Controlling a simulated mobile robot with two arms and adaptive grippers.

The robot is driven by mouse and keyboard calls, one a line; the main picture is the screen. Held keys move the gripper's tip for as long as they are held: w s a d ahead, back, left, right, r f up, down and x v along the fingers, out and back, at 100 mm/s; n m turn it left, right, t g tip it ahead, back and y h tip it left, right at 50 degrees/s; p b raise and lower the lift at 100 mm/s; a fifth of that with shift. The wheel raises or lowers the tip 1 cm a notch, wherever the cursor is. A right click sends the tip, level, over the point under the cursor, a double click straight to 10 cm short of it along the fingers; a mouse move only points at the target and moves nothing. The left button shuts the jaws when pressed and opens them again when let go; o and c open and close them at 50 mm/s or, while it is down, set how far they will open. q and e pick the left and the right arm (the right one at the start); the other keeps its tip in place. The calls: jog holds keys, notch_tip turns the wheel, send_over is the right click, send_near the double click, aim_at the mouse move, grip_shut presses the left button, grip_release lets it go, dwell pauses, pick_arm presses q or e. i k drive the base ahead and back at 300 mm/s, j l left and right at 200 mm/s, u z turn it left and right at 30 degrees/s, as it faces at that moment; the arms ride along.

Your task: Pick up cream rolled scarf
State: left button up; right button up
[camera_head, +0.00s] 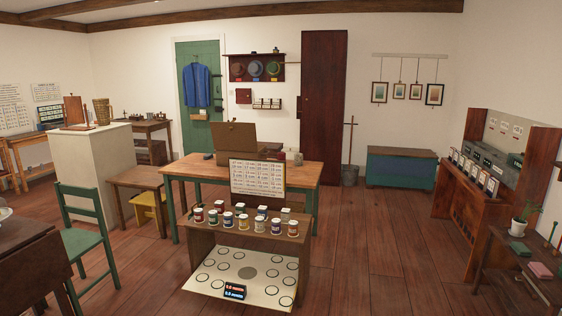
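I cannot make out a cream rolled scarf for certain anywhere in the head view. Neither of my grippers shows in this view. On the back wall, a dark red rack (236,60) holds three hats, with coloured tags under them. Below it a small shelf (266,104) carries several pale items too small to tell apart. A blue coat (197,86) hangs on the green door (213,125), with a small tan box-like thing below it.
A wooden table (300,175) stands mid-room behind a low stand (203,238) with several paint tins. A green chair (85,240) and white cabinet (98,165) are at left. A blue chest (400,168) is at back right. Floor (385,235) right of centre is clear.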

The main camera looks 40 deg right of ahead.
aim_at(299, 157)
jog(key=z, duration=1.25)
jog(key=i+l+z, duration=0.15)
jog(key=i+z, duration=0.25)
jog(key=i, duration=0.25)
jog(key=i+z, duration=0.15)
jog(key=i, duration=1.8)
jog(key=i+l+u, duration=0.1)
jog(key=i, duration=1.8)
